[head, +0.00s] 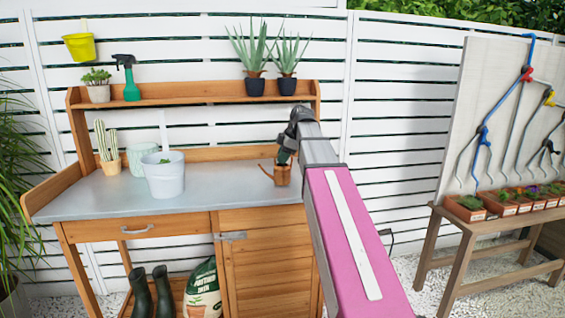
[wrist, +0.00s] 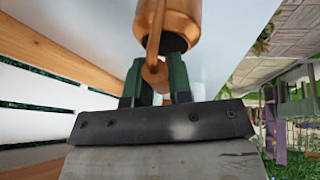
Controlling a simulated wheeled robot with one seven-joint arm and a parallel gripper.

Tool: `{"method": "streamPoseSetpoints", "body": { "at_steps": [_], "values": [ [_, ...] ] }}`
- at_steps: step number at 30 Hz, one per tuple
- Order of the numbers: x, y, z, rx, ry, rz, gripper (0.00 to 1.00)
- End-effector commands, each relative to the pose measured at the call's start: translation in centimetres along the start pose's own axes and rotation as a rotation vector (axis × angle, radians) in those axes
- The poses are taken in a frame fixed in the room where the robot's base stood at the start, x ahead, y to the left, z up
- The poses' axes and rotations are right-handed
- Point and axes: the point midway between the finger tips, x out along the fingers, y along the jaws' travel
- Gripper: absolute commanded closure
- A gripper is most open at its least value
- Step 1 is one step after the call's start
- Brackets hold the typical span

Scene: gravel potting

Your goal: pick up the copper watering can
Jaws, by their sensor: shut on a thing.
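The copper watering can (head: 283,175) is at the right end of the grey bench top in the head view, its spout pointing left. In the wrist view the can's copper body (wrist: 168,22) is at the top centre. My gripper (head: 287,152) reaches it from above in the head view. In the wrist view the green fingers of my gripper (wrist: 157,80) are shut on a copper part of the can, which looks like its handle. I cannot tell whether the can touches the bench top or hangs just above it.
The potting bench top (head: 215,195) is clear left of the can. A pale bucket (head: 164,180), a pale green pot (head: 136,158) and a potted cactus (head: 107,152) stand further left. Two aloes (head: 255,84) and a green spray bottle (head: 130,85) stand on the shelf above.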

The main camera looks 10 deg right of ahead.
Motion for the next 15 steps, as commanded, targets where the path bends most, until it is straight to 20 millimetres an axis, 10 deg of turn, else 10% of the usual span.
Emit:
{"method": "streamPoseSetpoints", "body": {
  "at_steps": [8, 15],
  "values": [
    [-3.3, 0.9, -1.4, -0.001, 0.001, 0.002, 1.0],
    [-5.1, -2.1, -6.9, -0.004, 0.001, 0.002, 1.0]
  ]
}}
